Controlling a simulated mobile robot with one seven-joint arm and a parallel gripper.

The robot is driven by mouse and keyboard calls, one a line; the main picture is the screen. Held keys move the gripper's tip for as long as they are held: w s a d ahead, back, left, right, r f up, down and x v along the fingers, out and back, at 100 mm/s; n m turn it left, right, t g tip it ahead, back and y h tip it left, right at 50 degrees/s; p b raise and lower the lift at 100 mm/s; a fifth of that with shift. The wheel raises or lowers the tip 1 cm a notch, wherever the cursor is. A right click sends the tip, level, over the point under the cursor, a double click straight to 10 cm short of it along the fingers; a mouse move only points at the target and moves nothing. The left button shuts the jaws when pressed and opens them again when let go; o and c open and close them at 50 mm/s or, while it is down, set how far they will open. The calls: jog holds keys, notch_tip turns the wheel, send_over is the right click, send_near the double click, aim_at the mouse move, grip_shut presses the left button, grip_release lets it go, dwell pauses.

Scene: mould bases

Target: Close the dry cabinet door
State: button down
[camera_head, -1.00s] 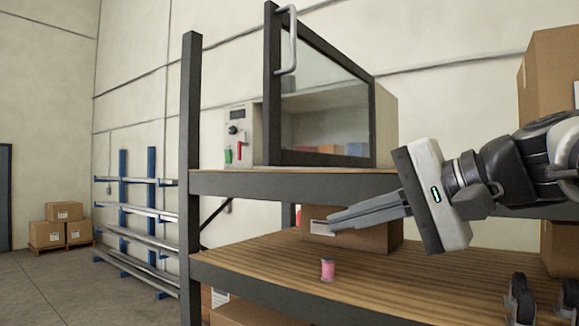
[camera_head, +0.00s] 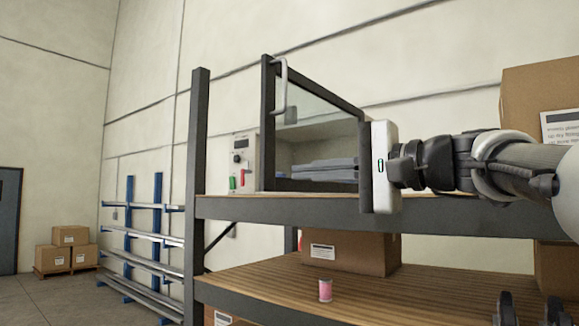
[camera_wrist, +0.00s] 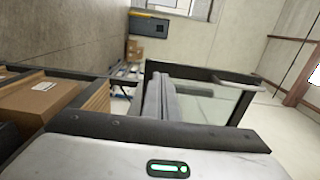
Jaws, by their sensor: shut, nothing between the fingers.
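The dry cabinet (camera_head: 240,162) stands on the upper shelf, with a control panel at its left. Its dark-framed glass door (camera_head: 268,125) is open, its handle edge swung out towards me. A pale bar handle (camera_head: 284,85) is near the top. In the wrist view, the door frame (camera_wrist: 190,71) and handle (camera_wrist: 235,78) also show. My gripper (camera_head: 325,169) is shut and empty at the lower part of the pane, its fingers lying across the glass and its palm covering the door's right edge. The fingers (camera_wrist: 162,98) show in the wrist view. I cannot tell whether they touch the door.
The upper shelf edge (camera_head: 300,207) runs just below my gripper. The lower shelf holds a cardboard box (camera_head: 350,250) and a pink spool (camera_head: 325,290). A shelf post (camera_head: 197,200) stands left of the cabinet. A large box (camera_head: 540,90) stands at right.

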aim_at(269, 174)
jog(key=shift+p+x, duration=0.45)
jog(key=shift+x, duration=2.3)
jog(key=shift+a, duration=0.15)
